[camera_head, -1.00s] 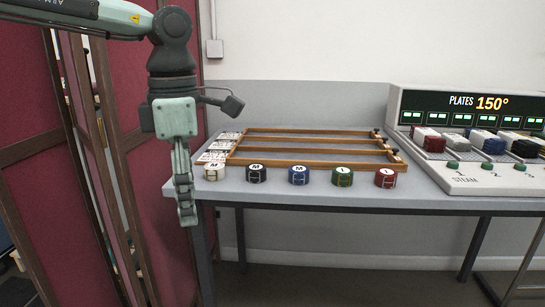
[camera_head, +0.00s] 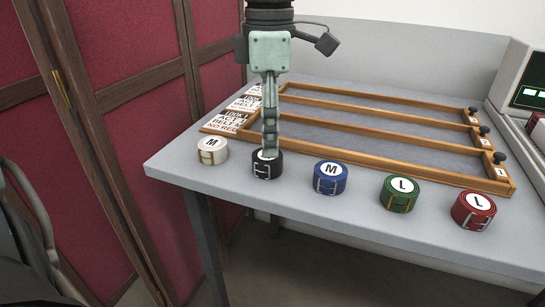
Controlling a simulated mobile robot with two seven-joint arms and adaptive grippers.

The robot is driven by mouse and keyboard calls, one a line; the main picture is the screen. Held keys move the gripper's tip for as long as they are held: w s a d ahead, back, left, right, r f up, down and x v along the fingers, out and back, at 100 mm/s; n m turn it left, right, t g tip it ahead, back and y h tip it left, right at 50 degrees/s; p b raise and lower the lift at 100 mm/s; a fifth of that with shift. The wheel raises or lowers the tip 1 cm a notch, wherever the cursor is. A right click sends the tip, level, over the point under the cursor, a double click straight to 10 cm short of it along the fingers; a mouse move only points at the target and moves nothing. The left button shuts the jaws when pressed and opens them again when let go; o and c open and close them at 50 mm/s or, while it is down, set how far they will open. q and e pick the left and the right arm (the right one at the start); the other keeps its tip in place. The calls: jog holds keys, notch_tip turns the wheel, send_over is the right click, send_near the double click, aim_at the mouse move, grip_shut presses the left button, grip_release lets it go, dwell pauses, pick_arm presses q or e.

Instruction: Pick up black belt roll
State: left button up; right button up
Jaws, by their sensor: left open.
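The black belt roll (camera_head: 267,168) stands on the grey table near its front edge, second from the left in a row of belt rolls. A white label on its top is mostly hidden by my left gripper (camera_head: 269,150). That gripper points straight down with its tips at the top of the black roll. It is seen edge-on, so the gap between its fingers is hidden. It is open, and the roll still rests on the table. I cannot tell whether the fingers touch the roll. My right gripper is not in view.
A cream roll (camera_head: 212,151) is left of the black one; blue (camera_head: 330,178), green (camera_head: 398,195) and red (camera_head: 473,211) rolls are to the right. A wooden rack (camera_head: 370,150) with label cards (camera_head: 224,123) lies behind. Red folding panels (camera_head: 135,130) stand left of the table.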

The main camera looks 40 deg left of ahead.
aim_at(268, 163)
pick_arm(q)
notch_tip(268, 163, down, 6)
jog(key=shift+s+a+r, duration=0.15)
jog(key=shift+r, duration=0.1)
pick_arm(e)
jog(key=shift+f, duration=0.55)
pick_arm(q)
jog(key=c, duration=1.3)
jog(key=shift+r, duration=0.2)
